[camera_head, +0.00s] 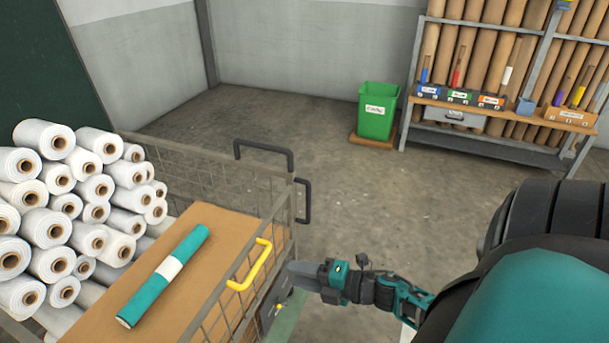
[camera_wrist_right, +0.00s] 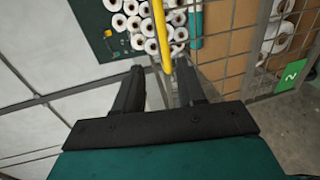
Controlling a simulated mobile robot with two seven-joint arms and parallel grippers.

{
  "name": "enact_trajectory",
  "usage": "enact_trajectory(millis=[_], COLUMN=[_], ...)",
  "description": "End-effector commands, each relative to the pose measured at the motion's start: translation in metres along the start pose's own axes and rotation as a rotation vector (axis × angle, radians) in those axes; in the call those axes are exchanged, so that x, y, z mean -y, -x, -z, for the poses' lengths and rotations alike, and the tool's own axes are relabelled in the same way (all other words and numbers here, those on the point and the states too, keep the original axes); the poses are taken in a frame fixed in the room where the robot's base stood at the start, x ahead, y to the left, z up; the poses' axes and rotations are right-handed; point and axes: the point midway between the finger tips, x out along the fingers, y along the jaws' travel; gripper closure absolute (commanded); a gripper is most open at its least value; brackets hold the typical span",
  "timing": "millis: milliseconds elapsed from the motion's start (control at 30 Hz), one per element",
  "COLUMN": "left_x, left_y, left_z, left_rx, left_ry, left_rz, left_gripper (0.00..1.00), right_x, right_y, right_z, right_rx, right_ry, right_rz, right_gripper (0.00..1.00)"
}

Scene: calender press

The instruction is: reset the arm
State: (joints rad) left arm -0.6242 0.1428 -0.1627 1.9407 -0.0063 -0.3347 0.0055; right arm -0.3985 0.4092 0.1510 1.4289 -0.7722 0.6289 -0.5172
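My right arm comes in from the lower right of the head view. Its teal and black gripper (camera_head: 291,268) is beside the right side of the wire cart, just right of the yellow handle (camera_head: 257,265). In the right wrist view the two dark fingers of this gripper (camera_wrist_right: 160,88) stand apart with nothing held. The yellow handle (camera_wrist_right: 164,38) shows beyond and between the fingertips there; it looks apart from them, though the exact gap is hard to judge. My left gripper is in neither view.
The wire cart (camera_head: 225,318) carries a brown board (camera_head: 215,255) with a teal roll (camera_head: 165,275) banded in white. White rolls (camera_head: 50,228) are stacked at left. A green bin (camera_head: 378,112) and a rack with a workbench (camera_head: 480,118) stand at the back. The middle floor is clear.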

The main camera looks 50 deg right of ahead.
Motion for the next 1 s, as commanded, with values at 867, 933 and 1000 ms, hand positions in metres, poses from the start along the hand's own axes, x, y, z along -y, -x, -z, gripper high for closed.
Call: enact_trajectory(millis=[867, 933, 1000], left_x=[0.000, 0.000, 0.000], left_y=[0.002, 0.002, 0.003], left_z=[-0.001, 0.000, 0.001], left_rx=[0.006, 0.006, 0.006], left_ry=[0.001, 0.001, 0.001], left_rz=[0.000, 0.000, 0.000], left_gripper=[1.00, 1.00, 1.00], right_x=[-0.005, -0.007, -0.007], right_y=[-0.001, -0.005, -0.009], right_z=[0.017, 0.033, 0.052], right_rx=[0.080, 0.147, 0.220], right_ry=[-0.194, -0.378, -0.605], right_rz=[-0.020, -0.027, -0.023], right_gripper=[0.60, 0.60, 0.60])
